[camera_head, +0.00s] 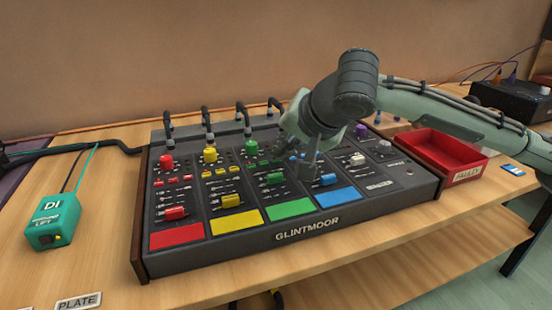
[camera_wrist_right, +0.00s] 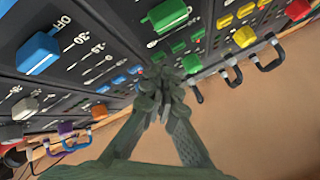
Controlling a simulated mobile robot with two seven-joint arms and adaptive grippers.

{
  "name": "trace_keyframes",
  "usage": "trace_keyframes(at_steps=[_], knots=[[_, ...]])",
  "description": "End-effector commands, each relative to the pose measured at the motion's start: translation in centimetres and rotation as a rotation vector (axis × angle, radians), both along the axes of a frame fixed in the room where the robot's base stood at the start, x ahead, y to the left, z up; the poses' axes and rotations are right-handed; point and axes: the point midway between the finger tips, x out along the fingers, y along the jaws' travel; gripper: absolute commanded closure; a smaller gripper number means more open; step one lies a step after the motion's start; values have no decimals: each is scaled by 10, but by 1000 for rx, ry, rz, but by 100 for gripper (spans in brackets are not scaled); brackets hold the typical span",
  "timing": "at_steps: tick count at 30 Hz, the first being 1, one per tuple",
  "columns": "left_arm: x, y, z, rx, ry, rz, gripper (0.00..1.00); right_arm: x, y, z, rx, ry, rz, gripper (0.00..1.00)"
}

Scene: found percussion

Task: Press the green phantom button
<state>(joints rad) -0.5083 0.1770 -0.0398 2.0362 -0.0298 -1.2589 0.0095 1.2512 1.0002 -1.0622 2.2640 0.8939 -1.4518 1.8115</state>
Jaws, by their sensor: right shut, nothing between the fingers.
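The dark mixing console (camera_head: 296,222) labelled GLINTMOOR lies on the wooden table. Its green channel has a green fader cap (camera_head: 274,178) and a green pad (camera_head: 289,208). In the right wrist view I see the green fader cap (camera_wrist_right: 168,15) and small green buttons (camera_wrist_right: 192,63); I cannot read which is phantom. My right gripper (camera_head: 307,174) is over the console between the green and blue channels, shut and empty. In the wrist view its fingertips (camera_wrist_right: 160,76) are close to the green buttons; contact cannot be told. My left gripper is not in view.
Red, yellow and blue controls flank the green channel, including a blue fader cap (camera_head: 328,180). Cable plugs stand along the console's back. A teal DI box (camera_head: 53,222) is at left and a red tray (camera_head: 440,158) at right. The table's front strip is mostly clear.

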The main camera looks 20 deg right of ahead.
Motion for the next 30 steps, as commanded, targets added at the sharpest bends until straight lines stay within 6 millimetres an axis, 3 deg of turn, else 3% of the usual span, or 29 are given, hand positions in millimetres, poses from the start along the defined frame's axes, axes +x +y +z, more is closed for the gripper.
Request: trace_keyframes(at_steps=[30], knots=[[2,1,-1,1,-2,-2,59,0,0,-9,0,1,1,100]])
